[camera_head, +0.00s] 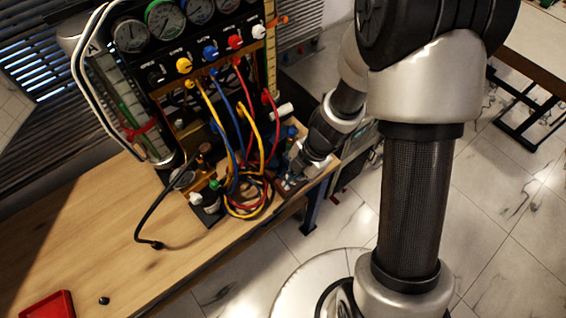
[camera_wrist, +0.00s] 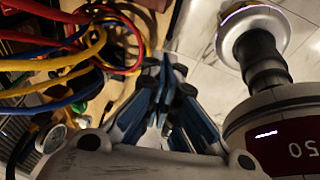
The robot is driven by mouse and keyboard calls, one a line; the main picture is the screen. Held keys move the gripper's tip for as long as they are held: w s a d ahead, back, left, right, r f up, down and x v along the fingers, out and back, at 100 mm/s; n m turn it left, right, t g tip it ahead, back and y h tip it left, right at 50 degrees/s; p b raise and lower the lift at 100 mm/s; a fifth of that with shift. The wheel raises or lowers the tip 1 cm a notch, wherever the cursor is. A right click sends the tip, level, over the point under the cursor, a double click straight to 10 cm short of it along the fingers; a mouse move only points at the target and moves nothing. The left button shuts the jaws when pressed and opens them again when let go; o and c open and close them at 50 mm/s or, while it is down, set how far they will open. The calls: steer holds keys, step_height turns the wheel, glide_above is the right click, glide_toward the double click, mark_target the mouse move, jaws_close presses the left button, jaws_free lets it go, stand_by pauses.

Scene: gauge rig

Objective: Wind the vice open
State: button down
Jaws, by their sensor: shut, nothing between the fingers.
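My gripper (camera_head: 297,168) is low over the right corner of the workbench, beside the coiled hoses. In the wrist view my gripper (camera_wrist: 166,80) points away from the camera, its dark fingers drawn together with nothing between them. A small grey metal piece (camera_head: 289,186) sits at the bench corner just under the fingers. It may be part of the vice, but it is too small and too covered to be sure. I cannot make out the vice's handle or its jaws. Whether the fingertips touch anything is unclear.
A gauge panel (camera_head: 190,62) stands at the back of the bench (camera_head: 110,235). Red, blue and yellow hoses (camera_head: 243,190) loop down close to my gripper's left. A black cable (camera_head: 150,222) and a red tray (camera_head: 47,306) lie farther left. The front-left bench top is mostly clear.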

steer(key=s, duration=0.1)
steer(key=b, duration=0.9)
glide_above(281, 207)
step_height(281, 207, down, 13)
steer(key=shift+d+f+n+g, duration=0.3)
steer(key=shift+d+g, duration=0.1)
steer(key=shift+d, duration=0.1)
steer(key=shift+f, duration=0.1)
steer(key=shift+f, duration=0.25)
steer(key=shift+f+t+h, duration=0.1)
steer(key=shift+t+h, duration=0.2)
